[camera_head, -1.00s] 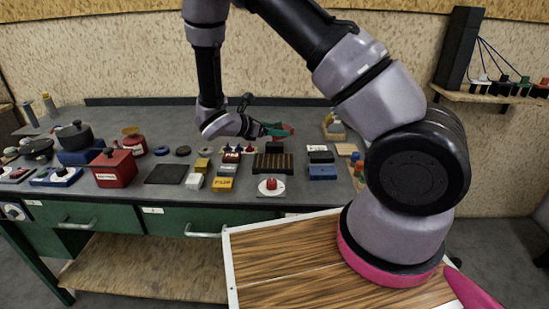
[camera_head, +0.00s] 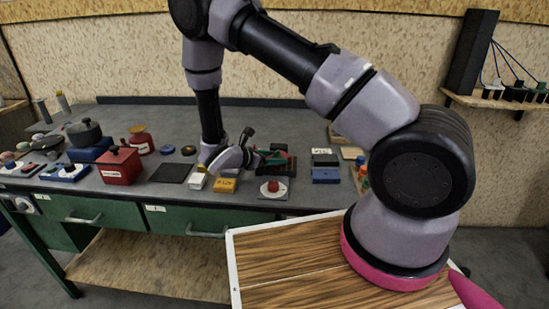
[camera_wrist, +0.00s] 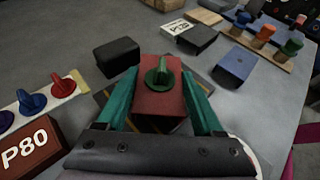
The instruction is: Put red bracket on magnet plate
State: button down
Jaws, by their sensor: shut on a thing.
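The red bracket (camera_wrist: 158,99) is between the green fingers of my gripper (camera_wrist: 160,74) in the wrist view. A green knob shows on its face. In the head view my gripper (camera_head: 272,156) is low over the bench. The dark striped plate, which looks like the magnet plate (camera_wrist: 104,97), shows beneath the bracket in the wrist view, its edges out on both sides. The bracket and gripper cover most of it. I cannot tell whether the bracket touches the plate or hangs just above it.
A black block (camera_wrist: 117,55) stands close behind the plate. A blue block (camera_wrist: 236,64) and a peg rack (camera_wrist: 258,45) are at the right. A round base with a red button (camera_head: 273,188) is in front.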

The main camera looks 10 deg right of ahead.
grip_release()
